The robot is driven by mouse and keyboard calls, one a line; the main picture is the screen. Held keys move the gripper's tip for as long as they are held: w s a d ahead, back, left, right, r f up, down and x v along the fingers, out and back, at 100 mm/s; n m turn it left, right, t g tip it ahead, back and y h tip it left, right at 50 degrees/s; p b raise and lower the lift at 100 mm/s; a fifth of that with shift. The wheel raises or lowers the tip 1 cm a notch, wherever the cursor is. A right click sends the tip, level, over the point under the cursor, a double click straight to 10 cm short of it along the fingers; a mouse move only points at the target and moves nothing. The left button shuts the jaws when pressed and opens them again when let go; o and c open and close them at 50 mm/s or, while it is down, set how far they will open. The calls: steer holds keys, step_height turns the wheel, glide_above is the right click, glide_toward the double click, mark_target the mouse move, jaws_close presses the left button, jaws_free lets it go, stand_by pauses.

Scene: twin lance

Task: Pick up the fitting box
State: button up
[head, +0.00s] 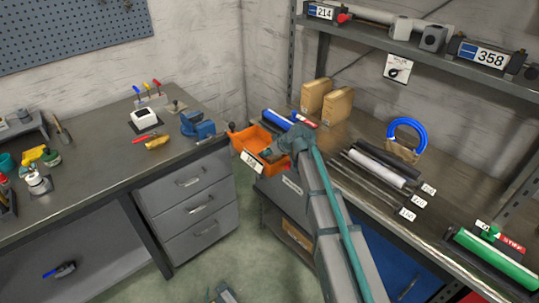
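An orange open-topped box (238,143) with a white number label on its front is near the left end of the right-hand bench; I take it to be the fitting box. It looks tilted, and its front side hangs out past the bench end. My gripper (267,154) is at the box's right side, with its tips at or over the rim. My arm comes up from the lower right and hides part of the box and its contents. Whether the fingers are closed on the wall is too small to tell.
Two cardboard boxes (338,106) stand behind on the right bench (345,132). Labelled rods and tubes (375,172) lie right of my arm. The left bench (105,150) holds a blue vise (198,127) and hand tools. A gap with green floor (195,283) separates the benches.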

steer(key=s+d+r+b, duration=0.4)
steer(key=s+r, duration=0.8)
steer(key=s, duration=0.1)
steer(key=w+d+r+m+t+h, duration=0.1)
steer(key=w+d+r+m+h, duration=0.15)
steer(key=d, duration=0.45)
steer(key=w+d+r+m+t+h, duration=0.1)
steer(key=w+d+m+h, duration=0.1)
steer(key=d+m, duration=0.35)
steer(key=w+d+r+m+t+h, duration=0.1)
steer(key=w+d+h, duration=0.1)
steer(key=d, duration=0.6)
steer(key=s+f, duration=0.9)
steer(key=f, duration=0.3)
steer(key=shift+f, duration=0.15)
steer(key=shift+d, duration=0.1)
stand_by(0.4)
